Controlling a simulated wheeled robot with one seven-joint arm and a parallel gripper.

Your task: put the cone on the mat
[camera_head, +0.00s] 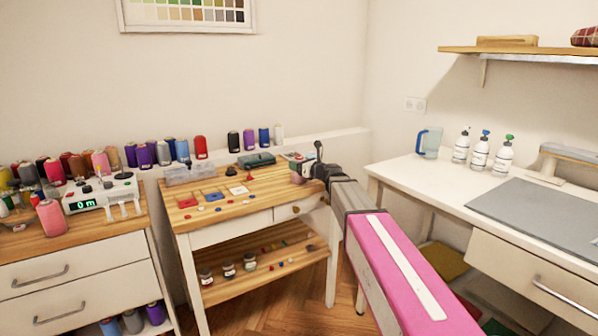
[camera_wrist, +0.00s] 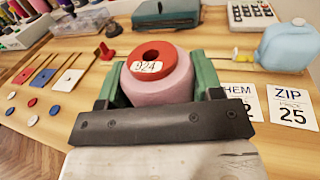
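A pink thread cone (camera_wrist: 160,87) with a red top and a white label reading 924 stands between the two green fingers of my gripper (camera_wrist: 157,82). Both fingers appear to touch its sides. Its lower part is hidden behind the gripper, so I cannot tell whether it rests on the wooden table. In the head view my gripper (camera_head: 300,172) is over the right end of that table, and the cone shows only as a small reddish patch. A flat grey mat (camera_head: 545,215) lies on the white desk at the right, well apart from my gripper.
The wooden table (camera_head: 255,205) carries small coloured cards and discs, a teal box (camera_wrist: 165,12), and price cards (camera_wrist: 292,107). A wooden-topped cabinet (camera_head: 80,240) is at left.

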